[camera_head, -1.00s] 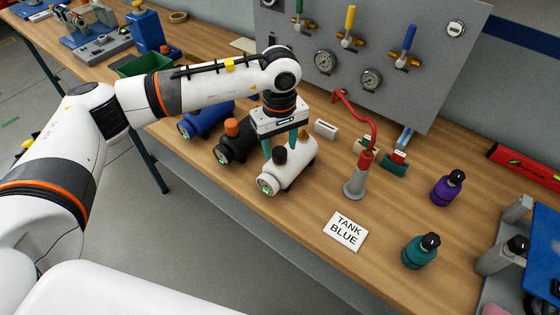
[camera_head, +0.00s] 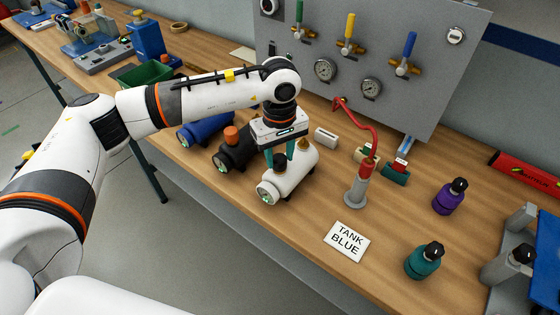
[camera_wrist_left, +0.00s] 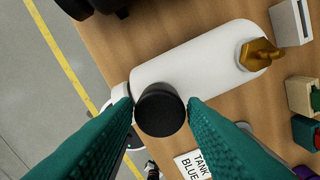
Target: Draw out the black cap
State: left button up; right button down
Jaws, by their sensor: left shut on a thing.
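The white tank (camera_head: 291,177) lies on its side on the bench, with a brass fitting on top. It fills the middle of the left wrist view (camera_wrist_left: 195,62). The black cap (camera_wrist_left: 160,110) is at the tank's near end, between the two teal fingers. It also shows small in the head view (camera_head: 279,162). My left gripper (camera_head: 279,158) points down over the tank and is shut on the cap. I cannot tell whether the cap is still fully seated. My right gripper is not in view.
A black tank (camera_head: 232,160) with an orange cap and a blue tank (camera_head: 205,129) lie to the left. A grey stand with a red hose (camera_head: 357,188), a "TANK BLUE" card (camera_head: 346,241), a teal bottle (camera_head: 424,262) and a purple bottle (camera_head: 449,197) are to the right. A gauge panel (camera_head: 385,50) stands behind.

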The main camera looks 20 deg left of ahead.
pick_arm(q)
jog(key=shift+r+p, duration=0.3)
jog(key=shift+r, duration=1.2)
jog(key=shift+r+p, duration=0.6)
jog(key=shift+r, duration=1.4)
